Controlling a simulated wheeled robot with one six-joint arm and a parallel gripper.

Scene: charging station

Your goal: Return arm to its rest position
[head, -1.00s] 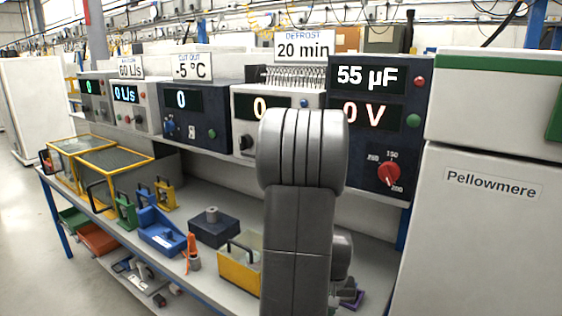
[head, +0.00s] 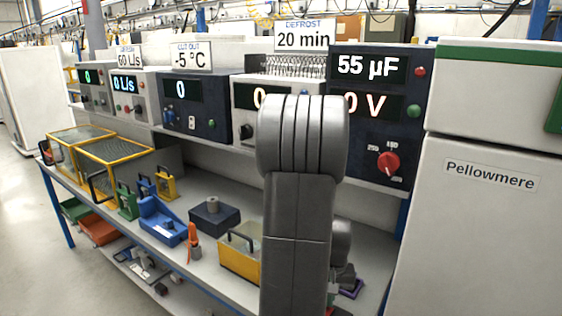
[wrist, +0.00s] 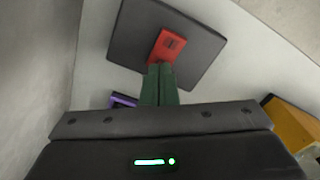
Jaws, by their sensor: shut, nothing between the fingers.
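My gripper shows in the wrist view as two dark green fingers (wrist: 161,72), pressed together with nothing between them. Their tips appear in front of a red block (wrist: 168,44) on a dark square plate (wrist: 190,60); I cannot tell whether they touch it. In the head view my grey arm stands upright in the middle, in front of the bench and the instrument panels. Part of my wrist shows low at its right side, but the fingers are hidden there.
The bench (head: 345,245) holds a yellow bin (head: 240,262), a dark box (head: 214,217), a blue tray (head: 160,222) and yellow-framed cases (head: 115,180). A panel with a red knob (head: 389,163) stands behind my arm. A white Pellowmere cabinet (head: 480,230) is close on the right. Floor is clear at left.

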